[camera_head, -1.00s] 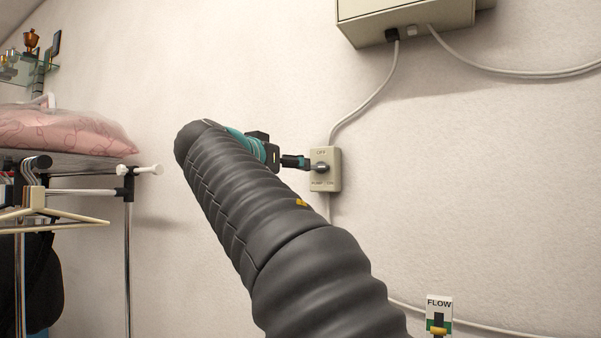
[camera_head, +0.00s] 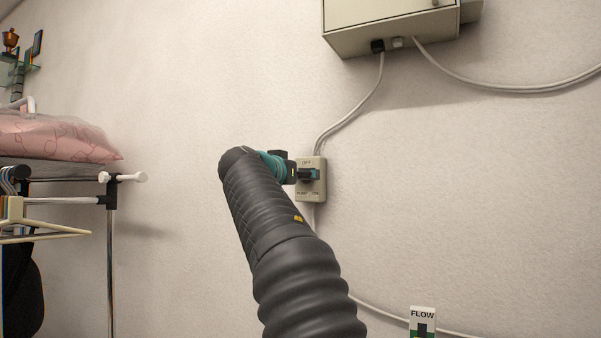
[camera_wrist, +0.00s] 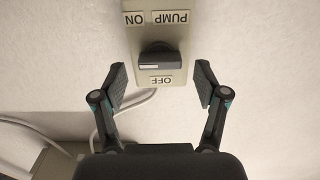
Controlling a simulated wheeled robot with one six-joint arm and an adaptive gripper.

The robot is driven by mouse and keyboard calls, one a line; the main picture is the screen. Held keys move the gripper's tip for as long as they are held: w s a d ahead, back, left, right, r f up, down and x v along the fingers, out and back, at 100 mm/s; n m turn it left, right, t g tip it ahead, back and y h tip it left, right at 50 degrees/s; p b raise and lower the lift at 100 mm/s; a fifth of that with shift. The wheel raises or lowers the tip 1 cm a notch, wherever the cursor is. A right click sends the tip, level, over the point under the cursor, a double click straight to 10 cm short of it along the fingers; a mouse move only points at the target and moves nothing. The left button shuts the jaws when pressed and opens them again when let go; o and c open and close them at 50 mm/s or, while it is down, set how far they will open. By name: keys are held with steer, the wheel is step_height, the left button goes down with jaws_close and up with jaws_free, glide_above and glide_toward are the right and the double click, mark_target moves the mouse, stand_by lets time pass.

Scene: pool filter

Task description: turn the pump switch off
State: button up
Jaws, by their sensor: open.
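The pump switch is a beige box (camera_head: 317,189) on the wall, labelled OFF at its top and PUMP ON at its bottom. In the wrist view the box (camera_wrist: 174,75) appears upside down, with a dark rotary knob (camera_wrist: 159,58) lying crosswise between the labels. My gripper (camera_wrist: 160,85) is open, with one finger on each side of the box and the knob between them, apart from both fingers. In the head view my gripper (camera_head: 306,174) is in front of the box and hides most of the knob.
A grey cable (camera_head: 352,113) runs from the switch up to a beige cabinet (camera_head: 390,28) on the wall. A FLOW gauge (camera_head: 423,320) is at the lower right. A clothes rack (camera_head: 110,250) with hangers and a pink bag (camera_head: 55,138) stands at the left.

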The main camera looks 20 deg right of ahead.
steer(key=shift+w+d, duration=0.3)
steer(key=shift+d, duration=0.15)
steer(key=c, duration=1.2)
steer(key=shift+o, duration=0.2)
steer(key=shift+n, duration=0.4)
steer(key=n+p, duration=0.3)
steer(key=n, duration=0.5)
steer(key=n+p, duration=0.3)
steer(key=n, duration=0.6)
steer(key=shift+w+a+f+p, duration=0.15)
steer(key=shift+a+f+p, duration=0.05)
steer(key=shift+p, duration=0.15)
